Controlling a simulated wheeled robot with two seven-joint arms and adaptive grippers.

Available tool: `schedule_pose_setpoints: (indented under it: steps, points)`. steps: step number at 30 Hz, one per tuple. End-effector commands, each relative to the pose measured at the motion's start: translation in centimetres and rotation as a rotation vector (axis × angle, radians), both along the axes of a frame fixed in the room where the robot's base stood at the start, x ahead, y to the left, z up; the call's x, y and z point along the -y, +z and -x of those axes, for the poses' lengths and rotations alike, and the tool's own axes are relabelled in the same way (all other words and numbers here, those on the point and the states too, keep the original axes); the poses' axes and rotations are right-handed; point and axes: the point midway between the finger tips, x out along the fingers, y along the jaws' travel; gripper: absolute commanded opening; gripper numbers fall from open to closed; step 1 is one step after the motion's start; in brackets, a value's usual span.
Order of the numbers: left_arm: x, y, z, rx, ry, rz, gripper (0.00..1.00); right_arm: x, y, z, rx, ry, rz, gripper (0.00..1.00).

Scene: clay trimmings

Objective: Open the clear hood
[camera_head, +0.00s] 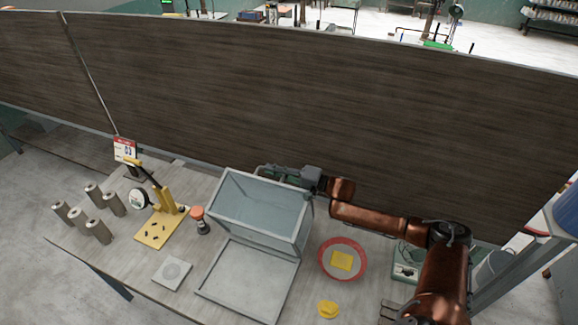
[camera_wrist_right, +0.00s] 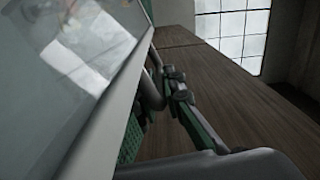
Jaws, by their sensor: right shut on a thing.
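The clear hood (camera_head: 255,211) is a pale-framed box with see-through panes. It stands tilted back behind its flat grey base (camera_head: 246,283), whose front part lies uncovered and looks empty. My right gripper (camera_head: 268,171) is at the hood's far upper edge, shut on the hood; the exact grip is partly hidden. In the right wrist view the hood's pane and pale frame (camera_wrist_right: 75,75) fill the left side, and the gripper's fingers (camera_wrist_right: 165,90) lie right beside the frame. My left gripper is in neither view.
Left are a yellow press (camera_head: 164,212), an orange-topped jar (camera_head: 201,220), a square plate (camera_head: 172,272) and several grey cylinders (camera_head: 98,231). A tall brown panel (camera_head: 300,90) stands behind.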

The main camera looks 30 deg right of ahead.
Motion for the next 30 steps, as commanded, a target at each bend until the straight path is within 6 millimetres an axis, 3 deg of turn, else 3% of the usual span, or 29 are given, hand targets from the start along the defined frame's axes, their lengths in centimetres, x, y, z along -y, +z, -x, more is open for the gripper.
schedule_pose_setpoints:
  steps: [6,7,14,24,30]
  points:
    - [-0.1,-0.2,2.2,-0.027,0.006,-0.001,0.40,0.1,-0.5,0.1,-0.006,-0.002,0.003,0.00]
    - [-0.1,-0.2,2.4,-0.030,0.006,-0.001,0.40,0.1,-0.5,0.1,-0.006,-0.002,0.003,0.10]
    - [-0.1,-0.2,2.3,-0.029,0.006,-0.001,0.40,0.2,-0.3,0.2,-0.004,-0.003,0.001,0.26]
    - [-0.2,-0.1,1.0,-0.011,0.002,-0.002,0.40,0.5,-0.1,0.4,-0.002,-0.003,0.000,0.26]
    - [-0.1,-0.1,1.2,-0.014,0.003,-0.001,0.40,2.5,-0.3,2.5,-0.005,-0.005,0.003,0.26]
